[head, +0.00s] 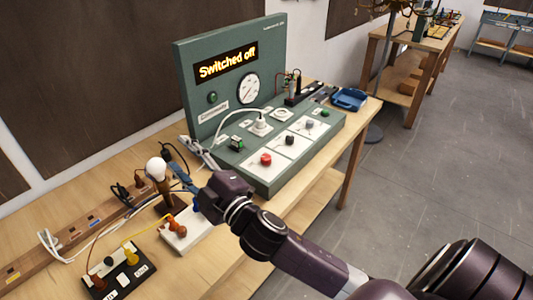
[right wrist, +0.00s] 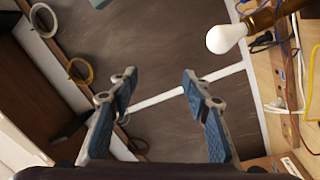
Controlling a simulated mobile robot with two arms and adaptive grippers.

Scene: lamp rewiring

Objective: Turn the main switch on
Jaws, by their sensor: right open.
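I cannot read which one is the main switch. My right gripper (head: 184,188) is in front of the panel's near left side, apart from the controls, beside a lamp with a white bulb (head: 157,168). In the right wrist view my right gripper (right wrist: 158,84) is open with nothing between its fingers. My left gripper is not in view.
The lamp bulb also shows close by in the right wrist view (right wrist: 225,38). A black terminal board (head: 118,272) with wires and a wooden socket strip (head: 75,240) lie on the bench at left. A blue tray (head: 349,99) sits beyond the panel.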

